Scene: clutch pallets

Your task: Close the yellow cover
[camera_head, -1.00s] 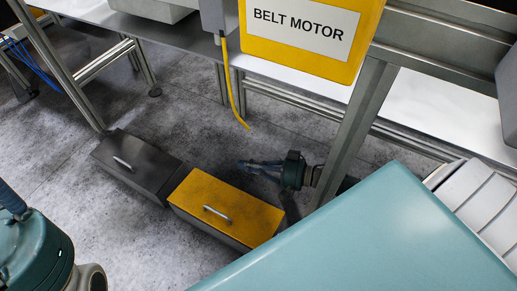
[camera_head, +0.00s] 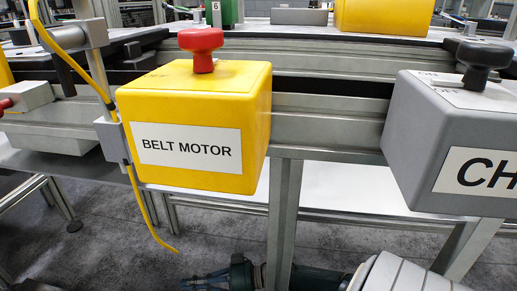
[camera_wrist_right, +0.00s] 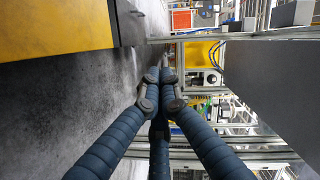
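A yellow panel (camera_wrist_right: 55,25) fills the upper left of the right wrist view. It looks like the yellow-topped box seen earlier on the floor; whether it is the cover, and whether that is open or shut, I cannot tell from this part. In the head view, my right gripper (camera_head: 200,283) shows at the bottom edge, low near the floor and partly cut off. Its blue fingers (camera_wrist_right: 160,80) come together at the tips in the right wrist view, with nothing between them. They are apart from the yellow panel. My left gripper is out of view.
A yellow BELT MOTOR box (camera_head: 190,120) with a red knob (camera_head: 202,48) hangs on the conveyor frame. A grey box (camera_head: 440,130) with a black knob is at the right. A metal post (camera_head: 283,220) stands beside my right arm. A yellow cable (camera_head: 143,215) hangs left.

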